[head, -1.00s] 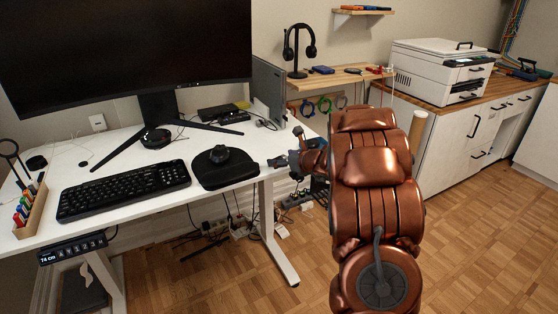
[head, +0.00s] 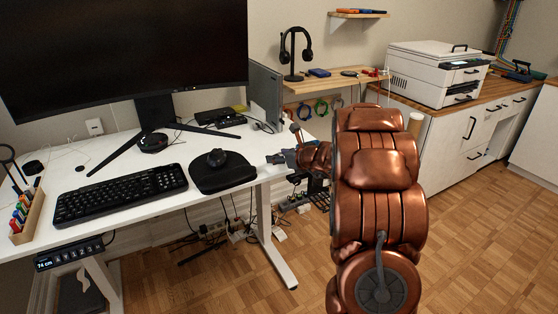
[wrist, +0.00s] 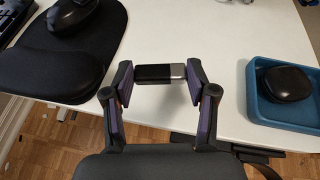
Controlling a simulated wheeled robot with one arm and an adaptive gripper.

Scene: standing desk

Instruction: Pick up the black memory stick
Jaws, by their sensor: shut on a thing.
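The black memory stick (wrist: 160,73), a small dark block with a silver end at the right, sits crosswise between the fingers of my gripper (wrist: 160,84) in the wrist view. Both purple-padded fingers are shut on its two ends. The white desk top (wrist: 220,40) is under it, close to the front edge. I cannot tell whether the stick touches the desk. In the head view my gripper (head: 279,158) is over the right front corner of the desk, and the stick is too small to make out.
A black mouse pad (head: 222,178) with a mouse (head: 216,158) lies left of my gripper. A blue tray (wrist: 256,101) holding a black rounded object (wrist: 286,83) stands to the right in the wrist view. A keyboard (head: 120,194) and monitor (head: 130,50) are farther left.

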